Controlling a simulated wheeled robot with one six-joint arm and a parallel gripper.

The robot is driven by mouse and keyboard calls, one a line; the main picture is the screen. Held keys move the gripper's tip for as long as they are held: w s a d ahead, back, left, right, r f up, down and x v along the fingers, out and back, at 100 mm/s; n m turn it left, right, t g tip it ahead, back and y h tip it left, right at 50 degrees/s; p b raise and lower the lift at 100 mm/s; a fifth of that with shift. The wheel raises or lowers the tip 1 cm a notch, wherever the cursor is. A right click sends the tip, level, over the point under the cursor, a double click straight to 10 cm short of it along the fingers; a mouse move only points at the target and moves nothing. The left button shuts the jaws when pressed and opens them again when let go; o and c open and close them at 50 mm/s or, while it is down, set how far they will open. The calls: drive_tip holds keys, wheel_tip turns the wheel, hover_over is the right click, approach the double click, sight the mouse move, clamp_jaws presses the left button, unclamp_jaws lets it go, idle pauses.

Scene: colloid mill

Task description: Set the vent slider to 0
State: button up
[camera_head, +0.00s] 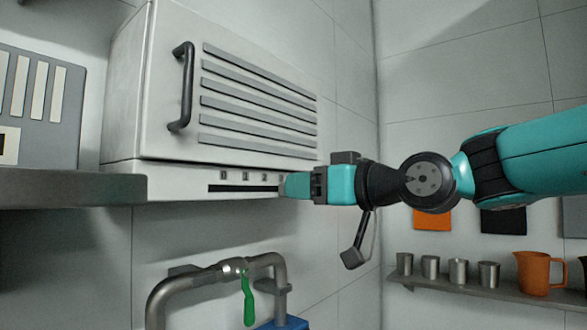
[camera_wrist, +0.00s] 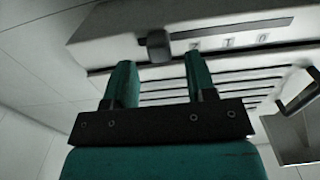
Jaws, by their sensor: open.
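The vent slider's dark knob (camera_wrist: 158,45) sits near the left end of its slot (camera_wrist: 245,28) in the wrist view. In the head view the slot (camera_head: 235,188) runs along the lower front of the vent box (camera_head: 150,120), with small marks above it. The knob is hidden there behind my gripper (camera_head: 284,187), at the slot's right end. In the wrist view my gripper (camera_wrist: 158,58) is open, its teal fingers pointing at the box, one either side of the knob. Contact cannot be told. The marks beside the slot are too small to read surely.
A black handle (camera_head: 182,87) and long louvres (camera_head: 255,100) are on the box front. A grey shelf (camera_head: 70,188) stands at left. Below are a pipe (camera_head: 180,285) with a green lever (camera_head: 248,300). Cups and an orange jug (camera_head: 535,272) stand on a shelf at right.

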drive_tip(key=shift+p+x, duration=0.5)
drive_tip(key=shift+x, duration=1.05)
drive_tip(key=shift+c, duration=0.5)
